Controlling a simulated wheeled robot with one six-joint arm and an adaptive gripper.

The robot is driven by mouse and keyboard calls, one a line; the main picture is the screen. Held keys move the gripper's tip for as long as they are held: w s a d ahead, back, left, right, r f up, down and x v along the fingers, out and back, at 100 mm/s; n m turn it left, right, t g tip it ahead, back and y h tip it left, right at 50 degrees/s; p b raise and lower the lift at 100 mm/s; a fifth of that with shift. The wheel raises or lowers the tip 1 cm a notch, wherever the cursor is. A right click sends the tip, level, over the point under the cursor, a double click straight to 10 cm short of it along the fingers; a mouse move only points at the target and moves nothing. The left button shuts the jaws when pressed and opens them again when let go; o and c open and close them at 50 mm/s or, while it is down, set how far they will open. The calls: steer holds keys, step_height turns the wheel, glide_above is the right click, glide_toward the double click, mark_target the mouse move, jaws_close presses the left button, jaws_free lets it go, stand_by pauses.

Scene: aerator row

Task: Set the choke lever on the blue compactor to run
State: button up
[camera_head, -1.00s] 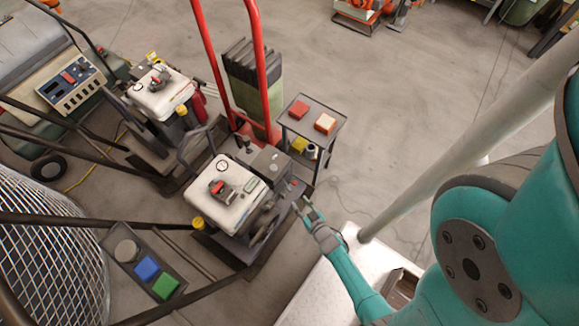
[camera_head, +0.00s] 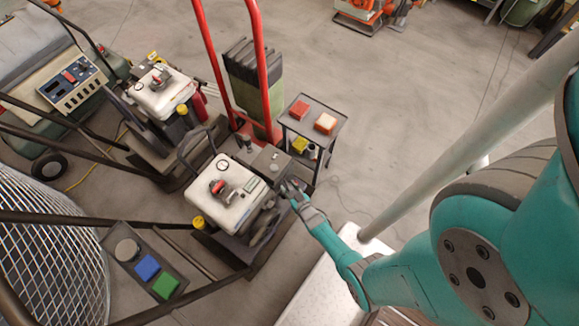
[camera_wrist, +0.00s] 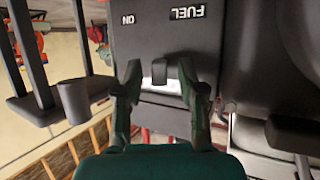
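The near machine, with a white tank (camera_head: 228,196) and a dark engine housing (camera_head: 270,162), stands at the middle of the head view. No blue shows on it, so I cannot confirm that it is the blue compactor. My gripper (camera_head: 292,188) is at the right side of its housing. In the wrist view, my gripper (camera_wrist: 160,78) is open, with one finger on each side of a small dark lever (camera_wrist: 158,72) over a pale plate. I see no clear contact with the lever. The dark panel (camera_wrist: 165,35) reads FUEL and ON upside down; no run mark is legible.
A similar white-tanked machine (camera_head: 163,94) stands behind left. Red upright bars (camera_head: 262,70) rise behind the near machine. A small cart (camera_head: 334,117) with red blocks is close behind my gripper. A button box (camera_head: 146,266) and wire mesh (camera_head: 45,245) are at lower left.

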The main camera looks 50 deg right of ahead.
jaws_close()
steer(key=shift+d+n+t+y, duration=0.3)
steer(key=shift+n+y, duration=0.1)
stand_by(0.4)
steer(key=shift+s+d+n+t+y, duration=0.1)
steer(key=shift+d+n+y, duration=0.35)
steer(key=shift+n+y, duration=0.7)
steer(key=shift+d+n+t+y, duration=0.1)
steer(key=shift+d+n+y, duration=0.4)
steer(key=shift+n+y, duration=0.6)
steer(key=shift+s+d+n+t+y, duration=0.1)
steer(key=shift+d+n+y, duration=0.35)
steer(key=shift+n+y, duration=0.65)
steer(key=shift+w+y, duration=0.1)
steer(key=shift+y, duration=0.45)
steer(key=shift+d, duration=0.1)
jaws_free()
